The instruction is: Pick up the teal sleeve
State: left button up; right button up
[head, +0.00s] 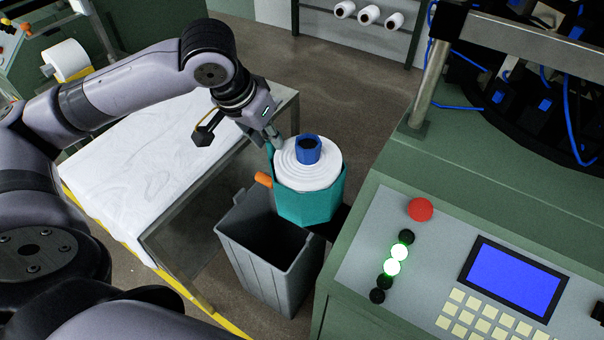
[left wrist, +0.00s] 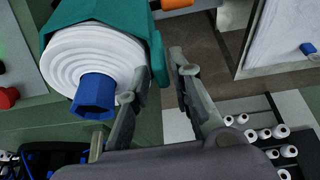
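The teal sleeve (head: 312,207) is an angular, open-topped cup around a white yarn cone (head: 290,172) with a blue core (head: 308,150). An orange peg (head: 264,180) sticks out of its left side. My left gripper (head: 271,140) points down at the sleeve's far left rim. In the left wrist view the teal sleeve (left wrist: 153,45) shows at the upper left. My left gripper (left wrist: 160,65) has its fingers apart on either side of the sleeve's wall, one on the yarn side, one outside; a gap shows beside the outer finger. My right gripper is out of view.
A grey bin (head: 262,245) stands open below the sleeve. A table with white fabric (head: 140,150) is at the left. The green machine with a control panel (head: 440,270) and red button (head: 420,209) is at the right. White spools (head: 368,15) sit on a rack behind.

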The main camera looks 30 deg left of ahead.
pick_arm(q)
grip_shut()
dwell(0.5)
jog(key=shift+r, duration=0.1)
jog(key=shift+w+r, duration=0.1)
jog(key=shift+r, duration=0.35)
notch_tip(320, 180, up, 22)
jog(key=p, duration=0.5)
